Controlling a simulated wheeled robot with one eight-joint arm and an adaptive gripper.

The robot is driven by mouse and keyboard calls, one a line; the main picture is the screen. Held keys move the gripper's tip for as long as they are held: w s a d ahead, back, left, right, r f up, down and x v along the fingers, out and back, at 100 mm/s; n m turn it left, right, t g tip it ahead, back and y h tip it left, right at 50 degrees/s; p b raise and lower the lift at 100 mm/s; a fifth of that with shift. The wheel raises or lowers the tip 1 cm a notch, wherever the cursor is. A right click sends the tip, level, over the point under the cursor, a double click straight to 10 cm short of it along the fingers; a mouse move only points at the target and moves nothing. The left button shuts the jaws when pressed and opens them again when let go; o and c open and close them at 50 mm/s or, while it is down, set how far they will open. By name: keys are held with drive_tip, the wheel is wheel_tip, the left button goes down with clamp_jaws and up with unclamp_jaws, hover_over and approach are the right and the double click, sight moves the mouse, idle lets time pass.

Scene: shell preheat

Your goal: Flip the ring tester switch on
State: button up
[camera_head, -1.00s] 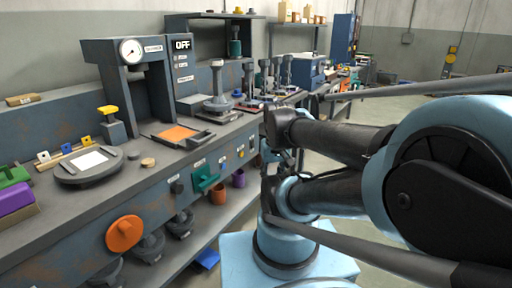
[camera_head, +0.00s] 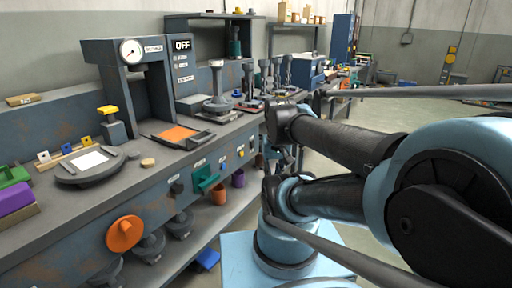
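A dark panel with a white OFF display (camera_head: 181,44) stands at the back of the bench, right of a press with a round gauge (camera_head: 131,51). Small labels sit below the display, too small to read. I cannot tell which device is the ring tester, and I cannot make out its switch. My arm (camera_head: 335,138) fills the right side, its dark links reaching left toward the bench. Small dark parts near its far end (camera_head: 284,157) may be my gripper, but they are partly hidden and their fingers cannot be made out.
The long bench (camera_head: 128,190) carries a round plate (camera_head: 87,165), an orange-topped pad (camera_head: 177,134) and a grey stand (camera_head: 217,96). Open floor lies at the right.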

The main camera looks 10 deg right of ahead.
sight(253, 144)
drive_tip(key=w+r+m, duration=0.1)
drive_tip(key=w+m, duration=0.1)
drive_tip(key=w+r+m, duration=0.2)
drive_tip(key=w, duration=0.1)
drive_tip(key=w+r+m, duration=0.1)
drive_tip(key=w+m, duration=0.1)
drive_tip(key=shift+w+d+r, duration=0.2)
drive_tip(key=shift+w+r, duration=0.05)
clamp_jaws()
drive_tip(key=w+d+f+m, duration=0.1)
drive_tip(key=w+d+m, duration=0.2)
drive_tip(key=w+m, duration=0.7)
drive_tip(key=w+d+f+m+g+y, duration=0.1)
drive_tip(key=w+d+f+m, duration=0.1)
drive_tip(key=w+m, duration=0.8)
drive_tip(key=shift+w+d+f, duration=0.25)
drive_tip(key=shift+w+d, duration=0.15)
drive_tip(key=shift+w, duration=4.2)
drive_tip(key=w+a+f, duration=0.1)
drive_tip(key=a+f, duration=0.1)
drive_tip(key=f, duration=0.3)
drive_tip(key=w+a+f, duration=0.1)
drive_tip(key=w+f, duration=0.1)
drive_tip(key=f, duration=0.3)
drive_tip(key=shift+w+a+f, duration=0.15)
drive_tip(key=shift+w+a, duration=0.1)
drive_tip(key=shift+a, duration=0.15)
